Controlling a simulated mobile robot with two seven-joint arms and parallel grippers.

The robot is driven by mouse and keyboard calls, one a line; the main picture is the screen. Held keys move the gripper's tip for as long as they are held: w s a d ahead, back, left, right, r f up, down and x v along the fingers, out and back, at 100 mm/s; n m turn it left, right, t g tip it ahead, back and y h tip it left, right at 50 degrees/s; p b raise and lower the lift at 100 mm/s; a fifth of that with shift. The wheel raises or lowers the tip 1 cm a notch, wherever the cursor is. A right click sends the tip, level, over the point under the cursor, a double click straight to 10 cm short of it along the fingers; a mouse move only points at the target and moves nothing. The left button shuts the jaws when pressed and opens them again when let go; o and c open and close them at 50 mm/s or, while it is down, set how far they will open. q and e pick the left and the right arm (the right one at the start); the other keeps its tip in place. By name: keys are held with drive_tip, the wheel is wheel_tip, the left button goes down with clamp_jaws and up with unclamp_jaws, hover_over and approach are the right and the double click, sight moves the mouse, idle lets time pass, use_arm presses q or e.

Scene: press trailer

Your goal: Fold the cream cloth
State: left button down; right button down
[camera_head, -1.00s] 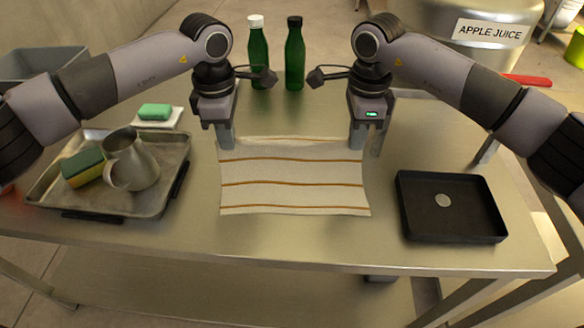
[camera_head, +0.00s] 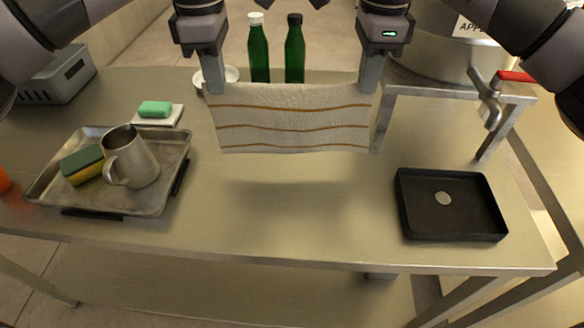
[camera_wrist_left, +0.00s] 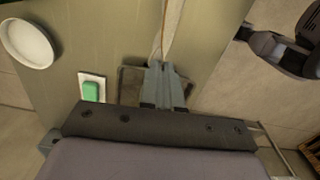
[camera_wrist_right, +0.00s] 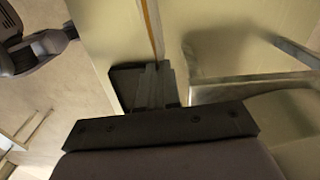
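The cream cloth (camera_head: 292,120) with orange-brown stripes hangs in the air above the table in the head view, spread wide between my two grippers. My left gripper (camera_head: 215,88) is shut on its upper left corner. My right gripper (camera_head: 369,88) is shut on its upper right corner. The cloth's lower edge is clear of the table and casts a soft shadow below. In the left wrist view the cloth (camera_wrist_left: 172,28) shows edge-on beyond the closed fingers (camera_wrist_left: 162,72). In the right wrist view it is a thin strip (camera_wrist_right: 151,30) beyond the fingers (camera_wrist_right: 156,72).
A metal tray (camera_head: 165,200) with a jug (camera_head: 135,165) and sponge (camera_head: 82,165) stands at left. A green soap (camera_head: 154,109) is behind it. A black tray (camera_head: 450,228) is at right. Two green bottles (camera_head: 259,55) (camera_head: 295,52) stand behind the cloth. The front middle of the table is clear.

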use_arm(q)
drive_tip(key=shift+w, duration=0.1)
use_arm(e)
drive_tip(key=shift+w, duration=0.1)
